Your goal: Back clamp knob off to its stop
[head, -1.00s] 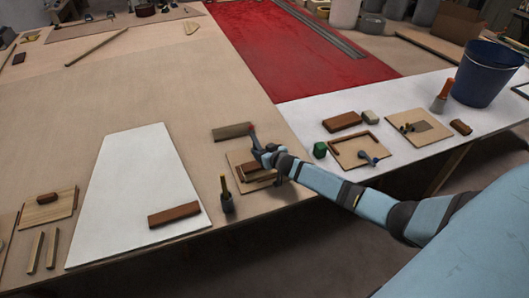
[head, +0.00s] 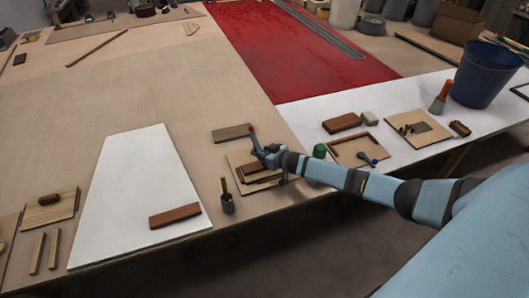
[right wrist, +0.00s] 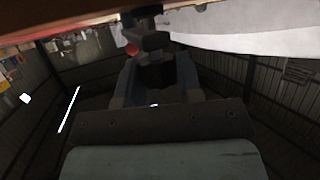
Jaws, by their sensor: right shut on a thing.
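My right gripper (head: 262,150) is at a small wooden board (head: 236,160) near the bench's front edge. A small red tip (head: 251,129) shows just beyond its fingers. In the right wrist view, my fingers (right wrist: 156,78) stand on either side of a dark part, which I take to be the clamp knob, below a dark grey clamp-like body (right wrist: 150,40). The red tip (right wrist: 131,49) shows beside it. The gripper is shut on that part. The knob's thread and stop are hidden. My left gripper is not in view.
A dark cup with a yellow-handled tool (head: 227,203) stands left of the gripper. A brown strip (head: 232,133) lies behind the board. A blue bucket (head: 486,74) stands far right. The white panel (head: 130,190) is mostly clear.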

